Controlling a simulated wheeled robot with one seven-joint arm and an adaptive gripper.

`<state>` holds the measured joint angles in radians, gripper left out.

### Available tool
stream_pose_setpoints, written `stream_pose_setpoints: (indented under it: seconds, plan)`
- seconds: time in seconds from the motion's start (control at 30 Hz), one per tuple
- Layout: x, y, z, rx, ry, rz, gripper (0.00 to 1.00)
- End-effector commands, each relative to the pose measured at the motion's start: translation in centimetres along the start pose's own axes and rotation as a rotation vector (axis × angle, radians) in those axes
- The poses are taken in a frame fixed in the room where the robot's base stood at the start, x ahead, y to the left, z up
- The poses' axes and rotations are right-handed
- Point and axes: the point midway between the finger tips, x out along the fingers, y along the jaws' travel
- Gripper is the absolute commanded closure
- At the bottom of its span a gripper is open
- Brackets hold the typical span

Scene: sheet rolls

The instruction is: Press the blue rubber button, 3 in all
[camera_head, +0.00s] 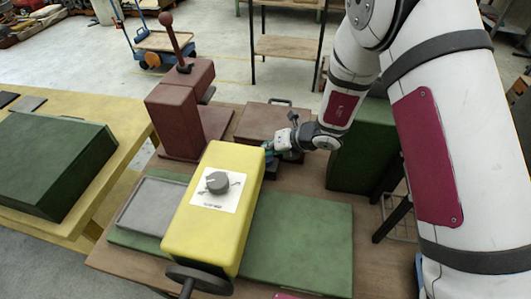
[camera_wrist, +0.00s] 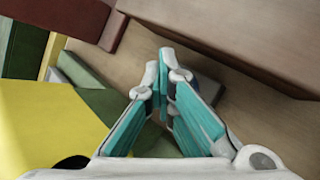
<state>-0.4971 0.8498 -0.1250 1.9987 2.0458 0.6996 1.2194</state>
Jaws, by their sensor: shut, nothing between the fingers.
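I cannot make out the blue rubber button in either view. My gripper (camera_head: 268,157) is shut and empty, with teal fingers, just behind the far right edge of the yellow box (camera_head: 215,205). In the wrist view my gripper (camera_wrist: 163,72) has its fingertips together over a small grey block (camera_wrist: 207,88), partly hidden by the fingers. I cannot tell whether the fingertips touch it.
A dark red machine with a lever (camera_head: 175,120) stands behind left, and a low red-brown box (camera_head: 258,122) behind the gripper. A green box (camera_head: 362,150) stands at right. A grey tray (camera_head: 150,205) lies left on a green base (camera_head: 305,240). Another table (camera_head: 105,195) is at left.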

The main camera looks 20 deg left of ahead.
Motion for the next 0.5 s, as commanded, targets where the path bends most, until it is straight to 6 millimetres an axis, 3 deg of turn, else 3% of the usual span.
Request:
stream_pose_setpoints:
  seconds: [0.5]
  plan:
    - [-1.1, 0.8, 0.7, -0.001, 0.001, 0.000, 1.00]
